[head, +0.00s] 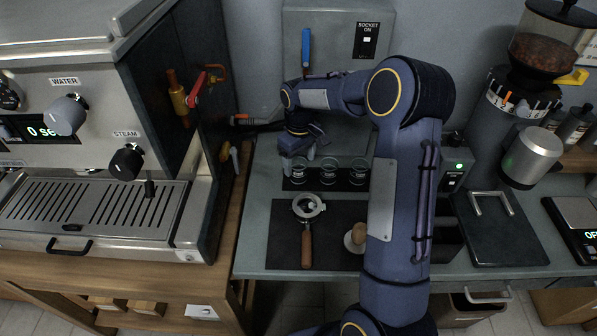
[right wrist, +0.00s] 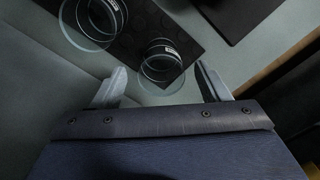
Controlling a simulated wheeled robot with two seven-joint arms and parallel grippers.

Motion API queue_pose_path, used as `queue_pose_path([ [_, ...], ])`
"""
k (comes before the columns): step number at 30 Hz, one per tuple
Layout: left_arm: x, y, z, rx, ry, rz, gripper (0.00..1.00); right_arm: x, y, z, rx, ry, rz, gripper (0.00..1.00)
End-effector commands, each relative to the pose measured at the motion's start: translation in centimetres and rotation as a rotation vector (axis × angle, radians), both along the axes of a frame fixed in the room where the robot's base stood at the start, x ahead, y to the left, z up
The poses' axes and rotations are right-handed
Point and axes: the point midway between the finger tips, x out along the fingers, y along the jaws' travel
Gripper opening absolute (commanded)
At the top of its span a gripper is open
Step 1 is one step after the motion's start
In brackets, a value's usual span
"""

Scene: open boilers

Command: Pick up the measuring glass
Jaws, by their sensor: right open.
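Three small clear glasses stand in a row on a dark mat (head: 325,185) in the head view: a left glass (head: 299,172), a middle glass (head: 329,171) and a right glass (head: 358,172). Which one is meant by the measuring glass, I cannot tell. My right gripper (head: 297,158) is over the left end of the row, partly covering the left glass. In the right wrist view my right gripper (right wrist: 161,84) is open and empty. One glass (right wrist: 160,66) shows ahead between its fingers, and another glass (right wrist: 95,20) lies further up left. My left gripper is not in view.
A portafilter (head: 307,225) and a tamper (head: 355,238) lie on a dark mat in front of the glasses. The espresso machine (head: 90,130) stands left, with a red lever (head: 197,90) at its side. A grinder (head: 525,100) stands right. A socket box (head: 345,30) is behind.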

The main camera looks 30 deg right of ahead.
Motion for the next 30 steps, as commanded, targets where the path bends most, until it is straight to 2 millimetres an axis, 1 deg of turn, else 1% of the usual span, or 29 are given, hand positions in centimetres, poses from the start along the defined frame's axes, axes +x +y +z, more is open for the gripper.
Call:
queue_pose_path([
  [3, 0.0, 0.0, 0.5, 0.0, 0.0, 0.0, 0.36, 0.2, 0.2, -1.9, 0.0, 0.004, 0.001, 0.69],
  [7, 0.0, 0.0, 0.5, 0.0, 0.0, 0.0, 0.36, 0.2, 0.1, -3.5, 0.0, 0.003, 0.0, 0.69],
  [10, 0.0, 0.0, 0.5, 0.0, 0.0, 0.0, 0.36, 0.3, 0.2, -4.0, 0.0, 0.0, 0.0, 0.69],
  [16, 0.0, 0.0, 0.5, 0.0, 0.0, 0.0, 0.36, 0.3, 0.2, -4.1, 0.0, -0.001, 0.0, 0.69],
  [17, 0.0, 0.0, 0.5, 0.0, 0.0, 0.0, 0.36, 0.3, 0.2, -4.0, 0.0, -0.001, 0.0, 0.66],
  [27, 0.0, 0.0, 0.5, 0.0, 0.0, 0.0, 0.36, 0.3, 0.2, -4.0, 0.0, -0.001, 0.0, 0.22],
  [30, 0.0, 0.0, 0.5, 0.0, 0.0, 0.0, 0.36, 0.3, 0.2, -4.0, 0.0, -0.002, 0.0, 0.2],
])
